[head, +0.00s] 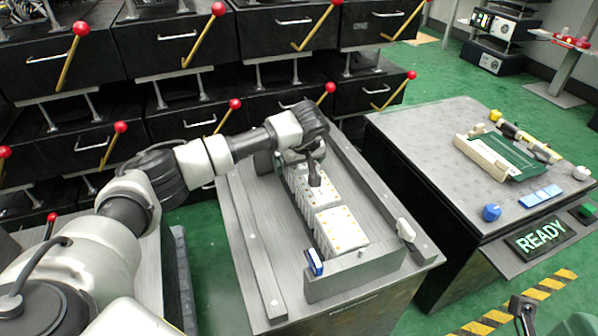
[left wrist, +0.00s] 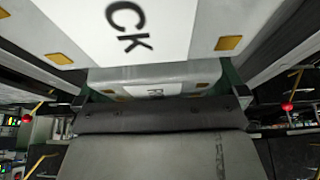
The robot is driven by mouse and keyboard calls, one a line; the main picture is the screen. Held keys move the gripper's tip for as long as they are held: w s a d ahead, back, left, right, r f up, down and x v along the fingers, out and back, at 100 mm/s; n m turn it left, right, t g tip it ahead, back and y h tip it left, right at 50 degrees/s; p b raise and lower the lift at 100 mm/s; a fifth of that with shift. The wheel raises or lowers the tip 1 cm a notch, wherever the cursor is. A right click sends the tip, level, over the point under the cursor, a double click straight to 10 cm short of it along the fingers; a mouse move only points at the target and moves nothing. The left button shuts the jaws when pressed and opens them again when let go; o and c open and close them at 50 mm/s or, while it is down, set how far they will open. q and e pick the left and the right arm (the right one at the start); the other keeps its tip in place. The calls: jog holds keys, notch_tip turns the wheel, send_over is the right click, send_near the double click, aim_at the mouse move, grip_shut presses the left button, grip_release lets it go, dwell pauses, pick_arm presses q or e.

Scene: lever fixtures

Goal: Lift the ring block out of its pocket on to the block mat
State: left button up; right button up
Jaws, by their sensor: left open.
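Pale, dotted blocks stand in a row in the grey fixture, with a near block (head: 338,228) and a farther block (head: 325,195) in the head view. My left gripper (head: 300,168) is open over the far end of the row and hides part of it. In the left wrist view, my left gripper (left wrist: 158,92) has a finger on each side of a grey block (left wrist: 125,76), whose label is cut off after an "R". A nearer block (left wrist: 190,22) shows "CK". I cannot tell whether the fingers touch the block. I cannot identify the block mat for certain.
Metal rails (head: 255,235) flank the blocks, with an upright front plate (head: 355,273). A blue clip (head: 314,262) sits on its left end. To the right stands a console (head: 420,150) with a green panel (head: 520,168) and a READY sign (head: 540,236). Black drawers with red-knobbed levers line the back.

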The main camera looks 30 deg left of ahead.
pick_arm(q)
jog(key=shift+f, duration=0.2)
jog(key=shift+c, duration=0.3)
jog(key=c, duration=1)
jog(key=shift+c, duration=0.2)
